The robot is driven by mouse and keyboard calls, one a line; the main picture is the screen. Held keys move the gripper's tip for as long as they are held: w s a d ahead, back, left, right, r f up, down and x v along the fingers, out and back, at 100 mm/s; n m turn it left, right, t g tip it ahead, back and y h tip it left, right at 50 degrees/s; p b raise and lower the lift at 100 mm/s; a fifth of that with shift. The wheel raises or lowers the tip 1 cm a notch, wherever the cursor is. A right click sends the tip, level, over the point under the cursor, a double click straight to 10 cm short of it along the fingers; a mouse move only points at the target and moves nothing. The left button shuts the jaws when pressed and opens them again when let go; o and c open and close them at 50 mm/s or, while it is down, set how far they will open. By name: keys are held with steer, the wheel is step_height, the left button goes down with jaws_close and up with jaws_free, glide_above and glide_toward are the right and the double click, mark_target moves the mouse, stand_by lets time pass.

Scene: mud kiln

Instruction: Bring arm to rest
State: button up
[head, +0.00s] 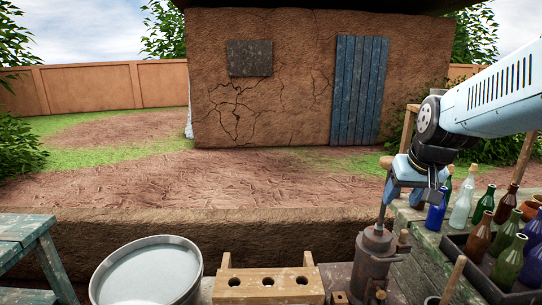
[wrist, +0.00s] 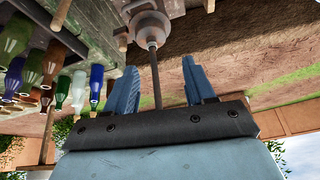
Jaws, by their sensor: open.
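My arm reaches in from the right in the head view, with my gripper (head: 408,196) pointing down above the right side of the work area. In the wrist view my gripper (wrist: 158,66) is open, its two blue fingers wide apart. A thin dark rod (wrist: 155,80) shows between the fingers, with clear gaps on both sides; nothing is gripped. In the head view the rod (head: 381,216) stands upright from a rusty metal cylinder (head: 374,252), just below and left of my gripper. The rod's top end is hidden behind my gripper.
Glass bottles (head: 479,237) crowd a dark tray on the weathered table at right, close to my gripper. A wooden block with holes (head: 268,285) and a round metal basin (head: 146,272) lie left of the cylinder. A green bench (head: 38,245) stands far left.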

steer(key=s+a+r, duration=0.1)
steer(key=s+a, duration=0.2)
steer(key=s, duration=0.2)
steer(key=s+a+r+n, duration=0.1)
steer(key=s+a+r, duration=0.1)
steer(key=s, duration=0.4)
steer(key=shift+a+r, duration=0.25)
steer(key=shift+a, duration=0.25)
